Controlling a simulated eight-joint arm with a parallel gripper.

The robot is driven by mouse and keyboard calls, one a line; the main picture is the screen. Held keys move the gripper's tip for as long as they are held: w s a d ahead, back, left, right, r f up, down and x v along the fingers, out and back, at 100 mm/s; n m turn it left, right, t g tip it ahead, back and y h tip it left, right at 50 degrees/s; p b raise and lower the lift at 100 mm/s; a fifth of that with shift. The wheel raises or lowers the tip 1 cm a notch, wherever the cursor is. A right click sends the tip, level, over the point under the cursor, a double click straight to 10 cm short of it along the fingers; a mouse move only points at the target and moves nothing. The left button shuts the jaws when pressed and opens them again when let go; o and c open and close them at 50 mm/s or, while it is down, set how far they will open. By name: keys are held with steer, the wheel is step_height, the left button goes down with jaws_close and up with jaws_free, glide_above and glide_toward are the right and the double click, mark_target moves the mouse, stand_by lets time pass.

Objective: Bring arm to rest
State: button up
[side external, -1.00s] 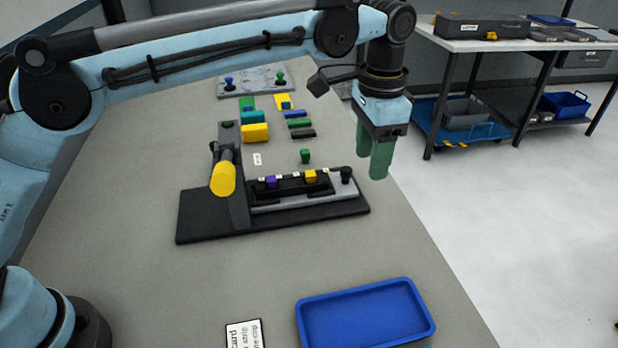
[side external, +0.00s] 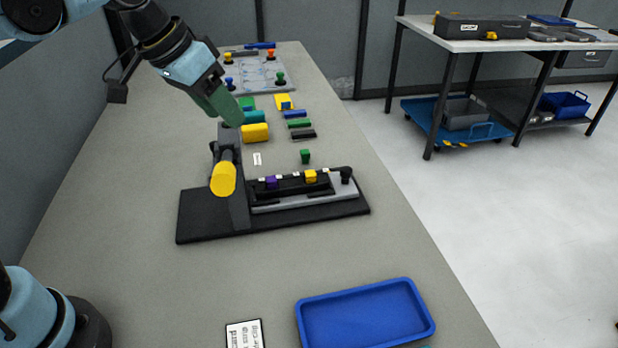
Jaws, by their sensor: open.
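My gripper (side external: 226,106) shows in the side external view at the upper left. Its green fingers point down and to the right, tilted, and they look empty. From this angle they overlap each other. In the picture the fingertips are just above the top of the black fixture (side external: 205,221) with the yellow-ended lever (side external: 223,179). I cannot tell the true gap between them. Most of my arm is out of the frame.
A blue tray (side external: 418,327) and a label card lie at the front. A small green block (side external: 305,156) stands behind the fixture. Coloured blocks, including a yellow one (side external: 255,132), and a board with pegs (side external: 258,86) lie further back.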

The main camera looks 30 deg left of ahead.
steer(key=s+a+f+n+t+y, duration=0.2)
steer(key=s+a+f, duration=0.3)
steer(key=s+f, duration=0.2)
step_height(320, 180, down, 2)
steer(key=shift+f, duration=0.1)
